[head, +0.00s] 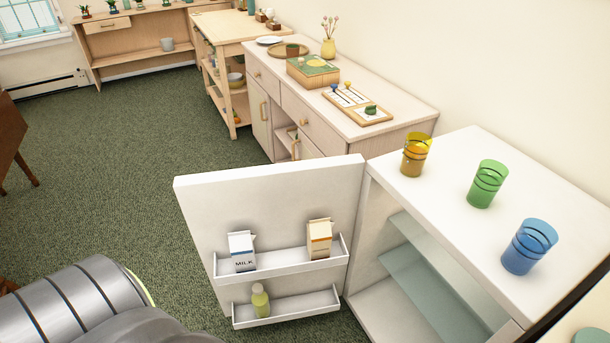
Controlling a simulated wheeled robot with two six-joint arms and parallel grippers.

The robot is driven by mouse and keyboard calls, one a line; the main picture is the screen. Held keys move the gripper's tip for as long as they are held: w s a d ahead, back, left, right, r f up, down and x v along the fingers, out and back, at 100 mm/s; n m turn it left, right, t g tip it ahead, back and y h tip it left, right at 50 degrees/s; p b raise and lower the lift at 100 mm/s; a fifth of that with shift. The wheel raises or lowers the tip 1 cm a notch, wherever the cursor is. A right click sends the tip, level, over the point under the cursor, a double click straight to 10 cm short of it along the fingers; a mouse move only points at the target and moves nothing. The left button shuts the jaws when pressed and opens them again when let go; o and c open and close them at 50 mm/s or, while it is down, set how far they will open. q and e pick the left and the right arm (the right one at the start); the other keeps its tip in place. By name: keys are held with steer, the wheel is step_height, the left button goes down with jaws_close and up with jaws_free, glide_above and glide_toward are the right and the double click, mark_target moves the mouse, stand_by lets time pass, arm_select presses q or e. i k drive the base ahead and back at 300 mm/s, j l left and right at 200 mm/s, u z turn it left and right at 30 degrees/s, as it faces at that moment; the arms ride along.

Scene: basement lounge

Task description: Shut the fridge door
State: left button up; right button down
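The white fridge (530,192) stands at the right, with its door (270,200) swung wide open toward the left. The door's inner side faces me and carries two shelves. The upper door shelf (283,263) holds a milk carton (242,251) and an orange-and-white carton (319,239). The lower door shelf (287,307) holds a small yellow-green bottle (260,300). Glass shelves (430,275) show inside the fridge, and I see nothing on them. My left arm shows at the bottom left, but its gripper is out of view. My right gripper is not in view.
Yellow (416,155), green (487,184) and blue (529,247) tumblers stand on the fridge top. A sideboard (400,133) with a box (313,72) and a vase (328,48) stands behind the door. Green carpet (130,170) left of the door is clear.

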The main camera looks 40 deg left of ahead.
mark_target(276, 203)
steer(key=k+j+z, duration=0.1)
steer(key=j, duration=0.3)
steer(key=k+j+z, duration=0.1)
steer(key=j, duration=0.25)
steer(key=k+j+z, duration=0.1)
steer(key=j, duration=0.3)
steer(key=k+j+z, duration=0.1)
steer(key=j, duration=0.25)
steer(key=k+j+z, duration=0.1)
steer(key=k+j, duration=0.15)
steer(key=k+j+z, duration=0.1)
steer(key=j, duration=0.3)
steer(key=j+z, duration=0.15)
steer(key=j, duration=0.25)
steer(key=j+z, duration=0.15)
steer(key=j, duration=0.3)
steer(key=k+j+z, duration=0.15)
steer(key=j, duration=0.25)
steer(key=k+j+z, duration=0.15)
steer(key=j, duration=0.25)
steer(key=j+z, duration=0.15)
steer(key=j, duration=0.25)
steer(key=k+j+z, duration=0.15)
steer(key=j, duration=0.2)
